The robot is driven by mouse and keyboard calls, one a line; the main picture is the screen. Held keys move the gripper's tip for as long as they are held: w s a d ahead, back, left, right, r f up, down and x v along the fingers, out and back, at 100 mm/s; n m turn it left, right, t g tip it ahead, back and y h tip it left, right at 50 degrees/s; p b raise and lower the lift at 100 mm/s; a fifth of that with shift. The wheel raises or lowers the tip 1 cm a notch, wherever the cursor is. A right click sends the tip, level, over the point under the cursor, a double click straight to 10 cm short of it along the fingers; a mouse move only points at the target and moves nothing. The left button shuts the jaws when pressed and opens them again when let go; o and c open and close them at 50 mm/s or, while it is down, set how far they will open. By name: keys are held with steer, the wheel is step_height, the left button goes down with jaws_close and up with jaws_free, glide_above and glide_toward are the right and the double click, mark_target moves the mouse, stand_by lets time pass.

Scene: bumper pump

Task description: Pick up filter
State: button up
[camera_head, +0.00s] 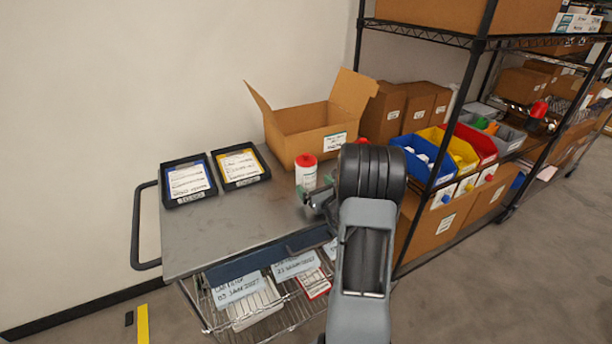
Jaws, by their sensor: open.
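A white bottle-shaped item with a red cap (306,171), which looks like the filter, stands upright on the grey metal cart top (225,225), in front of an open cardboard box. My gripper (308,194) is low beside it, at its lower right. Green-tipped fingers show near its base, and the jaws are open. My dark wrist and grey arm link hide the cart's right side and part of the gripper. I cannot tell whether the fingers touch the filter or stand around it.
An open cardboard box (290,133) stands behind the filter. Two black-framed trays with labels, one blue (187,180) and one yellow (240,165), lie at the left. A shelf rack with coloured bins (462,150) stands at the right. The cart's front left is clear.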

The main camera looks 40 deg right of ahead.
mark_target(307, 178)
steer(key=shift+w+d+p, duration=0.15)
steer(key=shift+w+p, duration=0.5)
steer(key=shift+w, duration=1.95)
steer(key=c, duration=1.2)
steer(key=shift+r, duration=0.1)
steer(key=shift+c, duration=0.5)
